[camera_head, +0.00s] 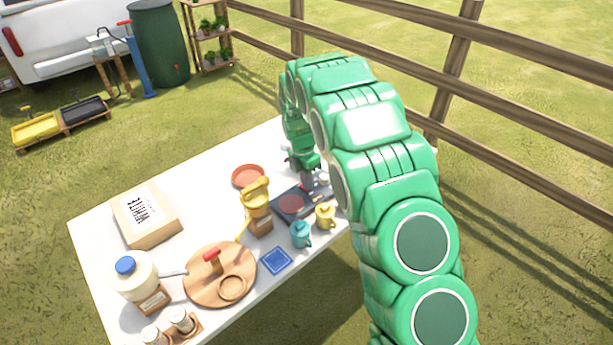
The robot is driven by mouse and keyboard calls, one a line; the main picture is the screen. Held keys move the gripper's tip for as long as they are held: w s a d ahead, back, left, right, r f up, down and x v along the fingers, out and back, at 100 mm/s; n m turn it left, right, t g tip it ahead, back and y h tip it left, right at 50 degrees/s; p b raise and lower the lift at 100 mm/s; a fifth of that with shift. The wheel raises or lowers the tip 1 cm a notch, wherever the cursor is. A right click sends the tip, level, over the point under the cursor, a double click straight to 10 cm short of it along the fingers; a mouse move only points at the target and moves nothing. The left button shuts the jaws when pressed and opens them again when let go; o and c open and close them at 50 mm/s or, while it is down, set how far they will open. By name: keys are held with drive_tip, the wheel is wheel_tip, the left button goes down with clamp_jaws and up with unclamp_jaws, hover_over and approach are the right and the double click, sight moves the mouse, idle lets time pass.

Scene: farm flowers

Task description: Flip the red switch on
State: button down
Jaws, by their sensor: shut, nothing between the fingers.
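My green arm reaches over the right part of the white table. My gripper (308,184) points down at the back right edge of a dark flat device with a reddish round plate (291,204). The fingers look shut and hold nothing visible. I cannot make out a red switch clearly; the gripper and arm cover part of the device's right side. Whether the fingers touch the device is too small to tell.
Near the device stand a teal mug (301,234), a yellow mug (325,216), a yellow-topped grinder-like object (256,205) and a red plate (248,177). A round wooden board (196,283), a cardboard box (147,219) and a blue-lidded jar (133,275) lie left.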

sight(300, 185)
idle(0.4)
drive_tip(key=shift+d+f, duration=0.15)
drive_tip(key=shift+f, duration=0.05)
drive_tip(key=shift+w, duration=0.1)
drive_tip(key=shift+w+a+r, duration=0.15)
drive_tip(key=shift+w+a, duration=0.25)
drive_tip(key=shift+a, duration=0.2)
drive_tip(key=shift+r, duration=0.15)
wheel_tip(300, 185, up, 14)
drive_tip(key=w+a, duration=0.1)
drive_tip(key=shift+w+a+f, duration=0.2)
drive_tip(key=shift+w+a, duration=0.05)
drive_tip(key=shift+w, duration=0.05)
idle(0.4)
drive_tip(key=shift+s, duration=0.1)
